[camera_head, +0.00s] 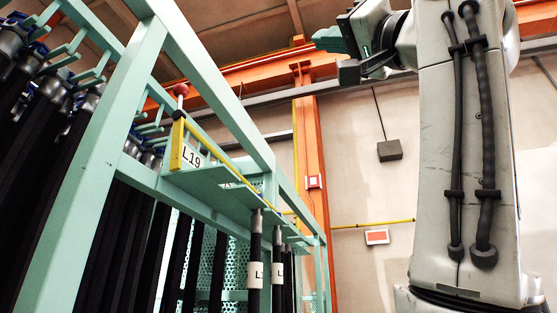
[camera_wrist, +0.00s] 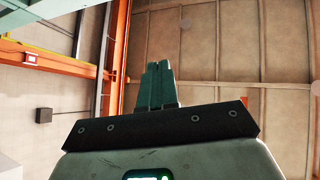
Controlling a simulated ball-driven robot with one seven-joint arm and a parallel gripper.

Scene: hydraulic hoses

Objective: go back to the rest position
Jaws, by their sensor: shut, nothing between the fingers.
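My gripper (camera_head: 328,40) is at the top of the head view, raised at the end of my arm and pointing left. Its greenish fingers also show in the wrist view (camera_wrist: 157,84), close together with nothing between them. Nothing touches the gripper. Open air lies between it and the green hose rack (camera_head: 215,75) on the left.
Black hoses (camera_head: 140,250) hang in the rack. Two with white labels (camera_head: 255,275) hang near its far end. An orange column (camera_head: 313,150) and a wall box (camera_head: 390,150) stand behind. Space between rack and arm looks clear.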

